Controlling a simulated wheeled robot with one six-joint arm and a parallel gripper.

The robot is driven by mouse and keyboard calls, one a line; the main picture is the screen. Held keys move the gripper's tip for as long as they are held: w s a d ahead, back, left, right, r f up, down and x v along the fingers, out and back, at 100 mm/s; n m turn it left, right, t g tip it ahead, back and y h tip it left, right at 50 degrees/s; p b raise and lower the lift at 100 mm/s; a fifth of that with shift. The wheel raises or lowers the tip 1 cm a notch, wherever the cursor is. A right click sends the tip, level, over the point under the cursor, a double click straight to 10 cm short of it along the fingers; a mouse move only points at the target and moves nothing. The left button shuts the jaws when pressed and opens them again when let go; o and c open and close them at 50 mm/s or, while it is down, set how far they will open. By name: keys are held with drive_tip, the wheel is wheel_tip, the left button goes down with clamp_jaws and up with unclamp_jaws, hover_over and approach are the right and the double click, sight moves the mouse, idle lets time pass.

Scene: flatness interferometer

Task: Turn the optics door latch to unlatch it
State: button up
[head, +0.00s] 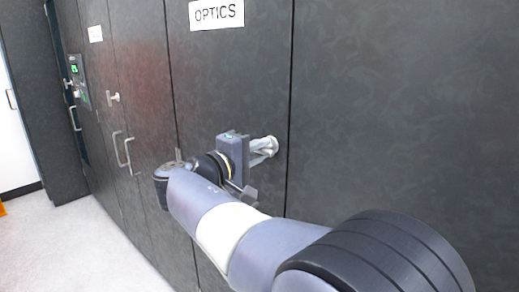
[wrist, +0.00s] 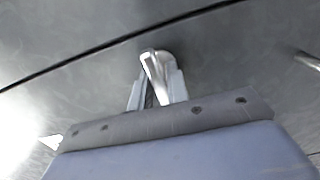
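The optics door (head: 238,75) is a dark grey panel with a white OPTICS label (head: 216,13) near its top. Its silver latch (head: 272,144) sits near the door's right edge, and my gripper (head: 260,150) covers part of it. In the wrist view the latch's lever (wrist: 154,68) runs from its round mount down between the two fingers of my gripper (wrist: 158,88). The fingers lie close along both sides of the lever and appear shut on it. The lever's lower end is hidden by the gripper. The door looks flush with its neighbours.
Another silver latch (head: 114,97) and long handles (head: 127,156) are on the panels to the left. A small control panel (head: 78,80) with a green light is farther left. The pale floor (head: 85,245) at the lower left is clear. A seam (wrist: 90,52) crosses the wrist view.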

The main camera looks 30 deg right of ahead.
drive_tip(key=o, duration=0.3)
drive_tip(key=shift+o, duration=0.2)
drive_tip(key=v, duration=1)
drive_tip(key=shift+a, duration=0.4)
drive_tip(key=shift+s+d, duration=0.1)
drive_tip(key=shift+d, duration=0.05)
drive_tip(key=x, duration=1)
drive_tip(key=shift+d, duration=0.35)
drive_tip(key=shift+a+m+b, duration=0.1)
drive_tip(key=shift+m+b, duration=0.3)
drive_tip(key=shift+m, duration=0.1)
